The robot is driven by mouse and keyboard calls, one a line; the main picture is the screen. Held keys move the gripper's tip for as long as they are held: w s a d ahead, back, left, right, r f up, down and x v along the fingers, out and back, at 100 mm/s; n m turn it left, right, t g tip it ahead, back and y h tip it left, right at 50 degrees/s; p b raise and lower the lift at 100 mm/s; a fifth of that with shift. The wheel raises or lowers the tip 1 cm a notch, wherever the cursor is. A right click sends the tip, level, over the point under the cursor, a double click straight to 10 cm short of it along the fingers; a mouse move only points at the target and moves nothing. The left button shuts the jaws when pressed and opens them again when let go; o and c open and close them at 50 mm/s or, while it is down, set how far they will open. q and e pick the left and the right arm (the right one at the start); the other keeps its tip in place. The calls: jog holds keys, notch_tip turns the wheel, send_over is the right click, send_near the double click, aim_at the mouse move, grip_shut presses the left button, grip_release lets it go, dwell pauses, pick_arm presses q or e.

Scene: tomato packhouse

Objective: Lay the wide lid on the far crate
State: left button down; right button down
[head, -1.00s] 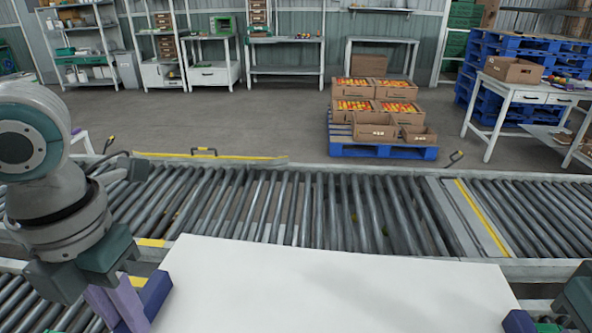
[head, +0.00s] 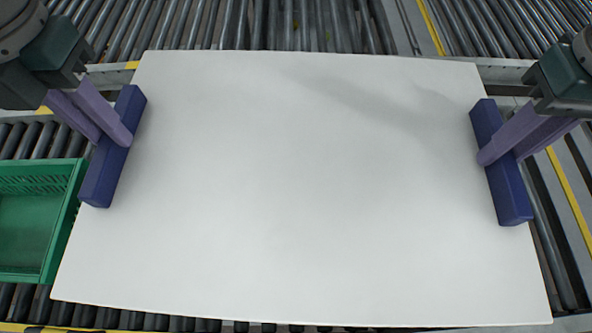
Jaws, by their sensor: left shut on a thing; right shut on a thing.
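The wide lid (head: 300,190) is a large white flat panel that fills the middle of the head view. It has a dark blue handle bar at its left edge (head: 112,150) and another at its right edge (head: 502,165). My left gripper (head: 115,132) has its purple fingers shut on the left bar. My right gripper (head: 497,157) has its purple fingers shut on the right bar. The lid is held between both arms above the rollers. No crate shows beneath the lid, which hides whatever is directly under it. I cannot tell which crate is the far one.
A green crate (head: 76,225) stands at the left, partly cut off by the frame and partly behind the lid's left edge. Roller conveyors (head: 280,25) run behind the lid and show along its sides and front. A yellow stripe (head: 568,195) marks the right side.

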aim_at(127, 152)
pick_arm(q)
jog(key=shift+f, duration=0.15)
pick_arm(e)
jog(key=shift+f, duration=0.15)
